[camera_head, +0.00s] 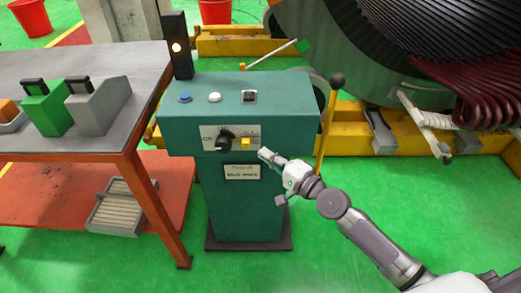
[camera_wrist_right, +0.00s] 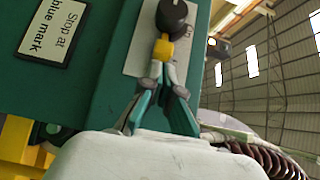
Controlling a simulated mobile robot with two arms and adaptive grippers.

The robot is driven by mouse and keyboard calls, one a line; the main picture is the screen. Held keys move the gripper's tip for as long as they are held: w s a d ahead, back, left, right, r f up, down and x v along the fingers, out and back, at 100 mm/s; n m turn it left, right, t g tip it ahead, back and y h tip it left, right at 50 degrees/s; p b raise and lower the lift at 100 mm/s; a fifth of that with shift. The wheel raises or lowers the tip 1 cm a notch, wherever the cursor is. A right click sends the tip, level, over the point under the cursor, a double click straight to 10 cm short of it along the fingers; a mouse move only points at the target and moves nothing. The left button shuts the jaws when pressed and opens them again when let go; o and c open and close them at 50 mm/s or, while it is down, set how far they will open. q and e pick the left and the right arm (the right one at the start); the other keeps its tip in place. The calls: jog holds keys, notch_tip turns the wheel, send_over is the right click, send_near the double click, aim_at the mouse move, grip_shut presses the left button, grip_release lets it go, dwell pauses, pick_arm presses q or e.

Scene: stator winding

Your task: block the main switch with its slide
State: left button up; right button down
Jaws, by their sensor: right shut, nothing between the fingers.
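The main switch is a black rotary knob (camera_head: 226,139) on a pale plate on the front of the green control cabinet (camera_head: 240,105). A small yellow slide (camera_head: 245,143) sits just right of the knob. In the right wrist view the knob (camera_wrist_right: 172,16) and the yellow slide (camera_wrist_right: 163,48) are close together, lying straight beyond my fingertips. My right gripper (camera_head: 264,156) is shut and empty, its tips at or just short of the slide; I cannot tell whether they touch it. It also shows in the right wrist view (camera_wrist_right: 162,72). My left gripper is not in view.
A grey table (camera_head: 80,100) with green and grey blocks stands left of the cabinet. A lever with a black ball (camera_head: 337,80) rises right of it, near my right arm. The big wound stator (camera_head: 430,40) fills the upper right. Green floor is free in front.

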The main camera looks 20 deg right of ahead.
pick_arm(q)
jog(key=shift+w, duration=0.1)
pick_arm(e)
jog(key=shift+v, duration=2.35)
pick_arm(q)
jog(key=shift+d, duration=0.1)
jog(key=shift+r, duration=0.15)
pick_arm(e)
jog(key=shift+r, duration=0.1)
